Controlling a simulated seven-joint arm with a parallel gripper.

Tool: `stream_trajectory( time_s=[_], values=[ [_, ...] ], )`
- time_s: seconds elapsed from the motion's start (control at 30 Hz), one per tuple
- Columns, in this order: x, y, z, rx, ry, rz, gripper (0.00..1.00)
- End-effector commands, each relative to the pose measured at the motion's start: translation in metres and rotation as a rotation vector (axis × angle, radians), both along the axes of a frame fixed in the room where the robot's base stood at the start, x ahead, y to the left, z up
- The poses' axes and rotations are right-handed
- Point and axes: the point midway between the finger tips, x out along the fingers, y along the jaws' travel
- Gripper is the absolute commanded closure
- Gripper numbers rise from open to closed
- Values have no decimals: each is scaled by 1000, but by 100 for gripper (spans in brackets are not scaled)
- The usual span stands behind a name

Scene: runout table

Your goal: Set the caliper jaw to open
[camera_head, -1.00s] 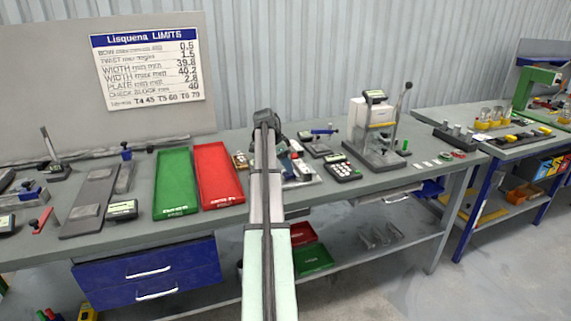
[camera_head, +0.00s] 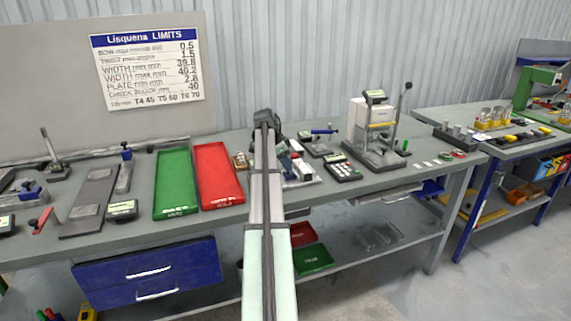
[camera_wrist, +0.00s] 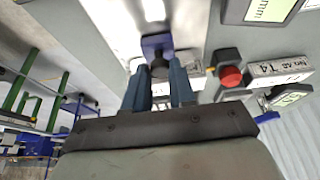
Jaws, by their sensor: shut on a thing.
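In the wrist view, my gripper (camera_wrist: 160,90) has its two grey-blue fingers closed around a small blue block with a dark knob (camera_wrist: 157,48). This looks like the caliper's sliding jaw, resting on a bright metal beam (camera_wrist: 125,22). The finger contact is partly hidden. In the head view, my gripper (camera_head: 284,150) is low over the bench, largely hidden behind my arm. A pale metal fixture (camera_head: 303,182) lies just beside it. How far the jaw stands open cannot be told.
A red button (camera_wrist: 231,76) and a block marked T4 (camera_wrist: 280,70) are close to the right of my fingers. Green (camera_head: 175,185) and red (camera_head: 218,178) trays lie to the left.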

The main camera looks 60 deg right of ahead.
Motion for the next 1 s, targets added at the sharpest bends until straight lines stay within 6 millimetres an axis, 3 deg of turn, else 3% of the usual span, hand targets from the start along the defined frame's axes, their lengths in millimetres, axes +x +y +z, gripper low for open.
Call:
stream_trajectory(
  time_s=[0.27, 0.6, 0.87, 0.9, 1.0],
  values=[
    [4, 4, 0, 0, 0, 1, 100],
    [36, 36, 0, -1, -1, 0, 100],
    [36, 36, 0, -1, -1, -1, 100],
    [36, 35, 0, -1, -1, -1, 72],
    [36, 35, 0, -1, -1, -1, 62]
  ],
)
